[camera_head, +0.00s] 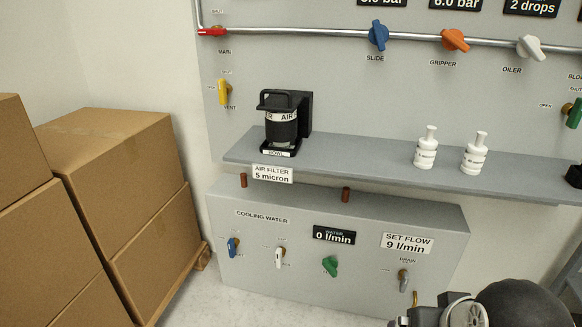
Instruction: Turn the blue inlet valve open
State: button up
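A small blue valve handle (233,247) sits at the far left of the lower grey cooling water panel (300,290). The handle stands roughly upright, and the small labels around it are too blurred to read fully. The water display (334,236) above the panel's middle reads 0 l/min. Part of my arm, black and grey, shows at the bottom right, well to the right of the blue handle and apart from it. I cannot make out my gripper's fingertips.
A white handle (279,257), a green handle (330,266) and a grey drain handle (403,280) share the panel. Stacked cardboard boxes (120,170) stand close to its left. A shelf (360,169) with an air filter bowl (283,125) and white bottles (426,150) juts out above.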

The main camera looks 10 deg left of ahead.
aim_at(233, 244)
jog(key=i+j+u, duration=0.2)
jog(key=u, duration=0.15)
jog(key=i+j+u, duration=0.45)
jog(key=u, duration=0.25)
